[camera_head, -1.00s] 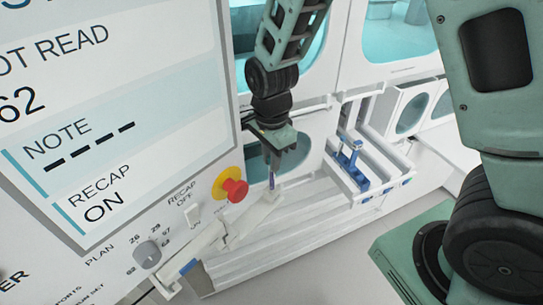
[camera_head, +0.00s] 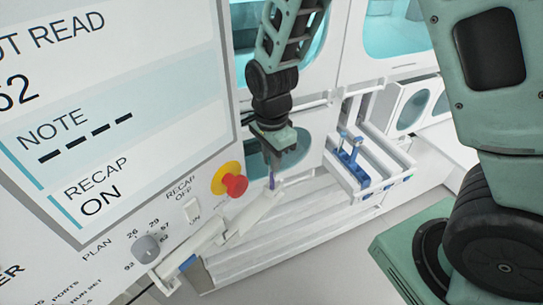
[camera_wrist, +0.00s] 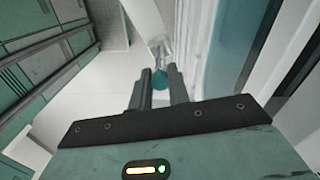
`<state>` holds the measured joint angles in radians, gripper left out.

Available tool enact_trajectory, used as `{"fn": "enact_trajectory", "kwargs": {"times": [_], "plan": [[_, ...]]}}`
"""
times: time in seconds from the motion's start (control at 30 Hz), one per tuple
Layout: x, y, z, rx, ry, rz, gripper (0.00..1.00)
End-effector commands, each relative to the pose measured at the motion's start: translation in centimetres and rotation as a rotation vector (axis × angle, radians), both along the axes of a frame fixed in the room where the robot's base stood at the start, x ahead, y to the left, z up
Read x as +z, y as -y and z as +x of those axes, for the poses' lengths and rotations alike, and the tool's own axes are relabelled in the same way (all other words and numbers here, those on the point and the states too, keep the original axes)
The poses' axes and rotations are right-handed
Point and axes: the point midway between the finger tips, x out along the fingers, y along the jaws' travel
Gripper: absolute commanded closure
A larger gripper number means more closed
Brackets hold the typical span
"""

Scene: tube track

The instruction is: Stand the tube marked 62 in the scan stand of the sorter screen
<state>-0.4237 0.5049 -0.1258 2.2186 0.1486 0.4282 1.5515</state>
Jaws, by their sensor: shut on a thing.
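My gripper (camera_head: 274,165) hangs in front of the machine, right of the sorter screen (camera_head: 110,130). It is shut on a tube (camera_head: 272,183), which points down below the fingers. In the wrist view a teal cap (camera_wrist: 160,78) sits between the two fingertips, with the clear tube body beyond it. The tube's number cannot be read. The screen shows part of "NOT READ", "62", dashes under "NOTE" and "RECAP ON". A white angled holder (camera_head: 255,214) lies just below the tube's lower end; whether it is the scan stand, and whether they touch, I cannot tell.
A red stop button (camera_head: 236,186) on a yellow collar juts out left of the tube. A grey knob (camera_head: 146,248) is lower left. A white rack (camera_head: 375,190) with blue-topped items stands to the right. Pale stepped rails (camera_head: 260,245) run below.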

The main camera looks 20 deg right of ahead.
Motion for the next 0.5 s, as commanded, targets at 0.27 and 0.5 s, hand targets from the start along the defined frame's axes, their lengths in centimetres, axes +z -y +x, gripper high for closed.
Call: {"fn": "enact_trajectory", "kwargs": {"times": [0.27, 0.5], "plan": [[-0.59, 0.01, -0.02, 0.0, 0.0, 0.0, 0.95], [-0.57, 0.01, -0.01, 0.0, 0.0, 0.0, 0.68]]}}
